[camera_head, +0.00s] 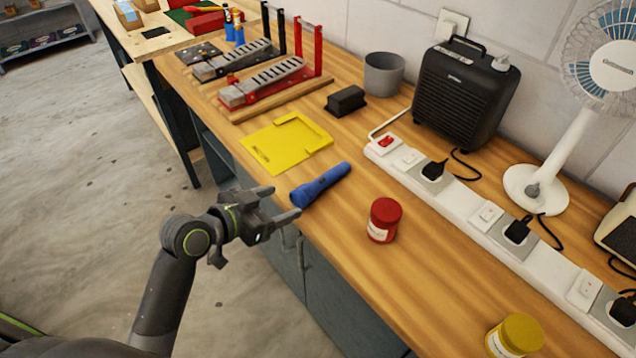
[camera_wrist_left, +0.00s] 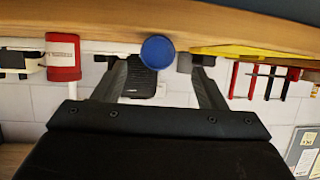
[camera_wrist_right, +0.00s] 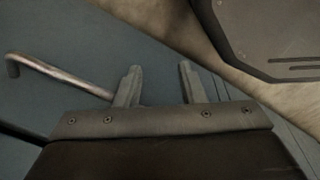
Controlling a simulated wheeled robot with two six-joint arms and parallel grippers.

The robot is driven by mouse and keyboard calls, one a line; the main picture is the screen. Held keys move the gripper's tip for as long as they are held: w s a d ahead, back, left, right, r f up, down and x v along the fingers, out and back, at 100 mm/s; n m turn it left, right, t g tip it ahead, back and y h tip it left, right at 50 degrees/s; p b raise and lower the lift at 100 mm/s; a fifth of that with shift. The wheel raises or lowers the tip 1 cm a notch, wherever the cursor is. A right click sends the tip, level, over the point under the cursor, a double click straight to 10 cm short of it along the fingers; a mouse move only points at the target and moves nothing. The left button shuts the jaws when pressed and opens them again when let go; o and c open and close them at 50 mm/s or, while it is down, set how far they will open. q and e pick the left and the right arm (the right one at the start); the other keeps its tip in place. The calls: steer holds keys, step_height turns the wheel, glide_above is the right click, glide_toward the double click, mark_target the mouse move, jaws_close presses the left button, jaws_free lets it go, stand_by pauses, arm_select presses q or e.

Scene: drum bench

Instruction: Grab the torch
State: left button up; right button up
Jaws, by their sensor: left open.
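The torch is a blue cylinder (camera_head: 320,185) lying on the wooden bench near its front edge, wider at its near-left end. My left gripper (camera_head: 284,203) is at the bench's front edge, close to that end, with its fingers spread apart and nothing held. In the left wrist view the torch shows end-on as a blue disc (camera_wrist_left: 158,52), between the left gripper's two fingers (camera_wrist_left: 158,72). I cannot tell whether a finger touches it. My right gripper shows only in the right wrist view (camera_wrist_right: 158,72), with its fingers apart and empty.
A white power strip (camera_head: 470,215) runs along the back. A metal cabinet handle (camera_wrist_right: 60,77) shows near the right gripper. Bare bench surrounds the torch.

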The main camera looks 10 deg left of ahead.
mark_target(307, 192)
arm_select(q)
steer(key=x, duration=0.3)
steer(key=shift+w+d+f, duration=0.1)
steer(key=shift+w+d, duration=0.1)
steer(key=shift+p+x, duration=0.85)
steer(key=shift+x, duration=1.75)
steer(key=shift+d, duration=0.1)
steer(key=shift+s, duration=0.1)
steer(key=c, duration=1.2)
